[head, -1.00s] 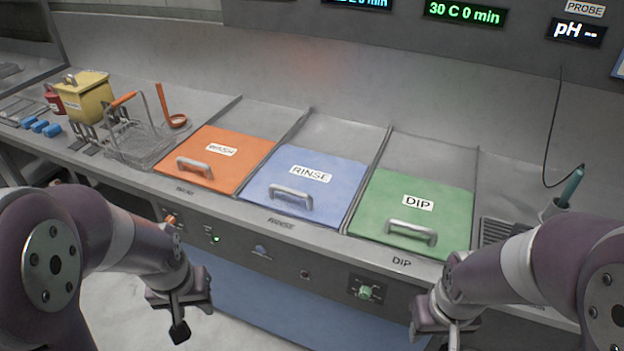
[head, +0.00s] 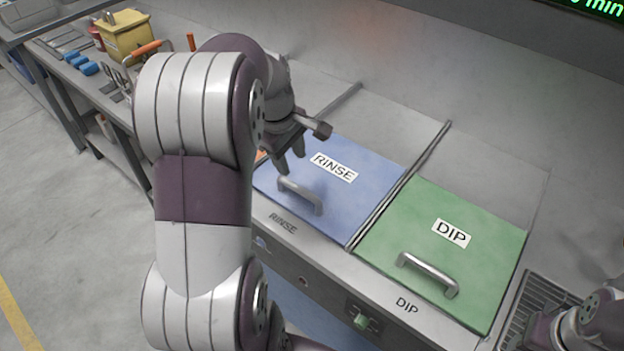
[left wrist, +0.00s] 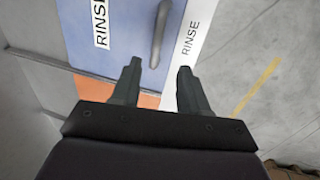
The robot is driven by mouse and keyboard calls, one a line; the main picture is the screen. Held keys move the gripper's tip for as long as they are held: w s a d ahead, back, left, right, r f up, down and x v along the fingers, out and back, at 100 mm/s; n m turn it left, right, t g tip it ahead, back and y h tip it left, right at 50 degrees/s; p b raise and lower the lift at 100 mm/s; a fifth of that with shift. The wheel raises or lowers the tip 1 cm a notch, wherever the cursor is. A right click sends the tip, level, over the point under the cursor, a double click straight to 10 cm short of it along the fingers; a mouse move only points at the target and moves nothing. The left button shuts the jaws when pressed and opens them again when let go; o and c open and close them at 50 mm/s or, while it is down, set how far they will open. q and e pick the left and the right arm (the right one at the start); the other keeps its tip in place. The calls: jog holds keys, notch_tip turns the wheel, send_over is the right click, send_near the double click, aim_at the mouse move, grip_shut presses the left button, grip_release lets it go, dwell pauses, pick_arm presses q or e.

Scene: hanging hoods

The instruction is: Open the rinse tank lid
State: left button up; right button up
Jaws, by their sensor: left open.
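The blue rinse tank lid (head: 345,190) lies flat and closed over its tank, with a white RINSE label and a metal bar handle (head: 300,194) near its front edge. My left gripper (head: 291,160) is above the left part of this lid, behind and slightly left of the handle, open and empty. In the left wrist view, the open fingers (left wrist: 157,85) point toward the handle (left wrist: 160,35), which is apart from them, and the blue lid (left wrist: 125,20) shows beyond. My right gripper is not clearly seen; only part of my right arm shows at the lower right.
The closed green DIP lid (head: 470,230) is to the right, with its own handle (head: 428,274). The orange lid (left wrist: 145,100) is mostly hidden by my left arm in the head view. A yellow box (head: 125,35) and blue blocks (head: 85,66) stand far left.

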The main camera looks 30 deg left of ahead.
aim_at(301, 189)
pick_arm(q)
jog(key=x, duration=1.1)
jog(key=shift+w+f, duration=0.1)
jog(key=shift+f, duration=0.2)
jog(key=shift+w+d+f, duration=0.1)
jog(key=shift+w+f, duration=0.05)
grip_shut()
